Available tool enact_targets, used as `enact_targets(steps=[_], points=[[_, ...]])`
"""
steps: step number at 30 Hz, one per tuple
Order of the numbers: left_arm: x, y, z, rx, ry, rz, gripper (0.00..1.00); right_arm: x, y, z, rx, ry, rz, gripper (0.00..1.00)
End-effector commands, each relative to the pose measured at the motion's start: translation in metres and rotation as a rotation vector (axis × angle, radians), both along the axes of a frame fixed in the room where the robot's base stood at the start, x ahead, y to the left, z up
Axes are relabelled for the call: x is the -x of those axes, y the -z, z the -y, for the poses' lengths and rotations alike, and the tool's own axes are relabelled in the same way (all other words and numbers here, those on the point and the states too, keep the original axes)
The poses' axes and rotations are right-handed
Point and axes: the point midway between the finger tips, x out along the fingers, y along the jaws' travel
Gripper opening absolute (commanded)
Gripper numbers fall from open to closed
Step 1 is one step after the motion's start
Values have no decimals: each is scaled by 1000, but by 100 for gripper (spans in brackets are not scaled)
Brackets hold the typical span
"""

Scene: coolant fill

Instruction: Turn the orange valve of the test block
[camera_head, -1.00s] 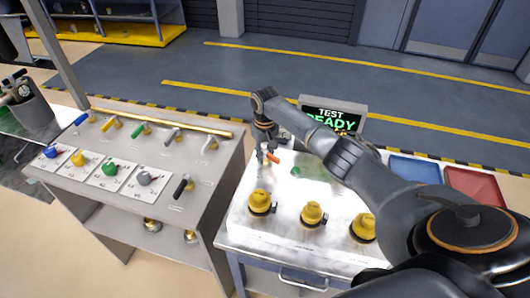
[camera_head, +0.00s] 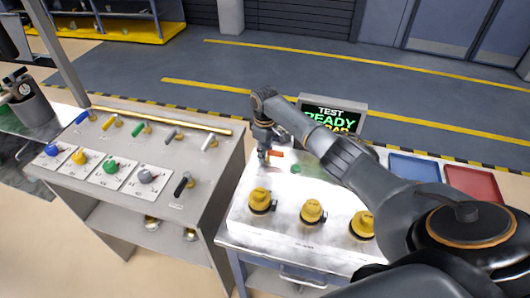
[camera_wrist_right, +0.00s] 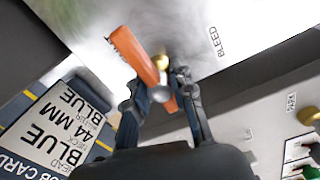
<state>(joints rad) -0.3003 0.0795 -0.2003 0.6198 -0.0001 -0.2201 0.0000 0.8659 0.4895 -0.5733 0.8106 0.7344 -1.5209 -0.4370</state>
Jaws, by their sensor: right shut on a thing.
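The orange valve (camera_head: 276,154) is a bar-shaped lever at the back left of the metal test block (camera_head: 285,230). It points roughly rightward in the head view. My right gripper (camera_head: 263,158) reaches down over its left end. In the right wrist view the orange lever (camera_wrist_right: 137,56) runs between the two dark fingers of the gripper (camera_wrist_right: 163,103), which are closed around its near end by a brass-coloured stem. The word BLEED is printed beside it. My left gripper is not in view.
Several yellow caps (camera_head: 312,211) stand along the block's front. A screen (camera_head: 333,116) behind reads TEST READY, its lower line partly hidden by my arm. A blue tray (camera_head: 414,168) and a red tray (camera_head: 474,182) lie right. A panel with coloured valves (camera_head: 150,140) stands left.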

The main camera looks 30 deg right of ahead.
Motion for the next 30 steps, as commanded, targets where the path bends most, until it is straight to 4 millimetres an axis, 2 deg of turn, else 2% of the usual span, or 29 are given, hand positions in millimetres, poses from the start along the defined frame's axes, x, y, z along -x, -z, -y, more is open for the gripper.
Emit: enact_targets(steps=[8,9,12,23,26,30], points=[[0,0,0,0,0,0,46,0,1,-1,-1,-2,0,0],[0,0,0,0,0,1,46,0,0,-1,0,-2,0,27],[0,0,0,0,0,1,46,0,0,-1,0,-2,0,46],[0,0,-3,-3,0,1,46,0,-4,0,0,0,1,46],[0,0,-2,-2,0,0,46,-1,-15,0,0,-1,3,46],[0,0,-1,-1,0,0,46,-2,-43,0,0,-2,6,46]])
